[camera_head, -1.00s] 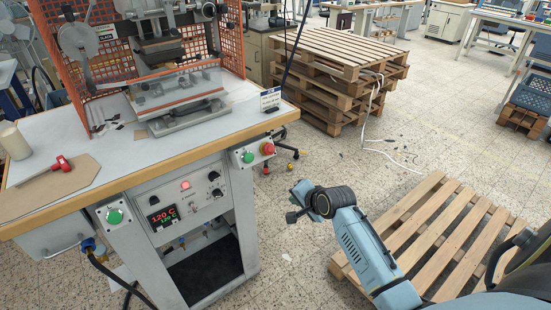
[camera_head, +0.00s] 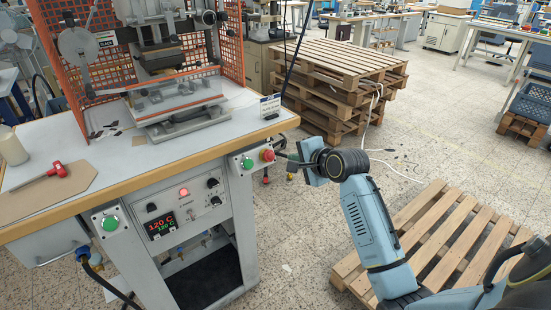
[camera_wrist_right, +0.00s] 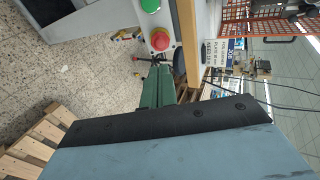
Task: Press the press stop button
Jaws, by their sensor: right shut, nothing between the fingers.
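The red mushroom button (camera_head: 268,155) sits on a small grey box at the right front corner of the press bench, beside a green button (camera_head: 247,163). In the right wrist view the red button (camera_wrist_right: 160,40) shows uncovered, next to the green one (camera_wrist_right: 150,5). My right gripper (camera_head: 281,157) is shut and empty, its dark fingertips pointing left at the red button from close by. I cannot tell whether they touch it. My left gripper is not in view.
A small sign (camera_head: 270,105) stands near the bench corner. A second green button (camera_head: 110,223) is at the front left. A pallet (camera_head: 425,240) lies on the floor at right.

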